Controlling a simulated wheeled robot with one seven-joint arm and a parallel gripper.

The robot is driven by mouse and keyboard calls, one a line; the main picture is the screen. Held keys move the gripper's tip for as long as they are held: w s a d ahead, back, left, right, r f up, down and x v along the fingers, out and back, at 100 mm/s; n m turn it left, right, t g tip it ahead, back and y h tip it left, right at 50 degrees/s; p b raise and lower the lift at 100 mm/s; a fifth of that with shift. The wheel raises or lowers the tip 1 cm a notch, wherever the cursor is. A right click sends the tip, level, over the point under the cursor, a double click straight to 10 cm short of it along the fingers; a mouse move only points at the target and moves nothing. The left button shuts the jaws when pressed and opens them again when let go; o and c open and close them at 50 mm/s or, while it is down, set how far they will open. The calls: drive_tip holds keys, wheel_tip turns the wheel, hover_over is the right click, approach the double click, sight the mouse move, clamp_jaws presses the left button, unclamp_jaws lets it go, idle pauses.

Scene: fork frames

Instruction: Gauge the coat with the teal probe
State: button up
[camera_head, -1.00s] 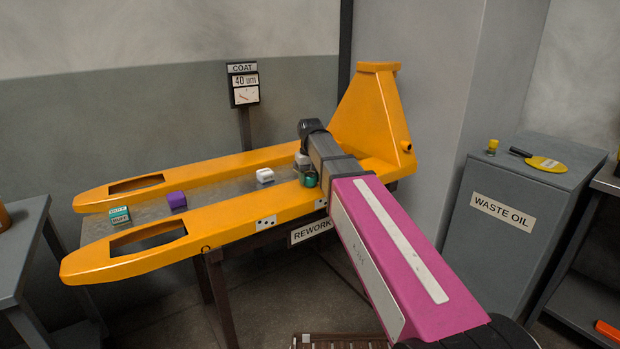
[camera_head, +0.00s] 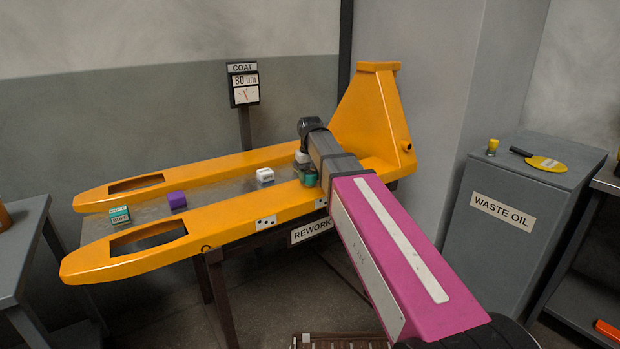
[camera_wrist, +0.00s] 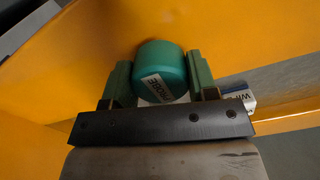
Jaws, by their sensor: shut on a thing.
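The teal probe (camera_wrist: 162,72), a short cylinder with a white PROBE label, sits between the green fingers of my gripper (camera_wrist: 163,82). My gripper is shut on it. In the head view the probe (camera_head: 308,180) shows at the end of my arm, at the near orange fork (camera_head: 225,222) close to the upright end of the frame. In the wrist view orange paint fills the space beyond the probe. I cannot tell whether its tip touches the paint. The COAT gauge (camera_head: 244,82) on its post behind the forks reads 80 um.
A teal-and-white block (camera_head: 119,215), a purple block (camera_head: 177,200) and a white block (camera_head: 265,175) lie on the grey surface between the forks.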

drive_tip(key=shift+r, duration=3.2)
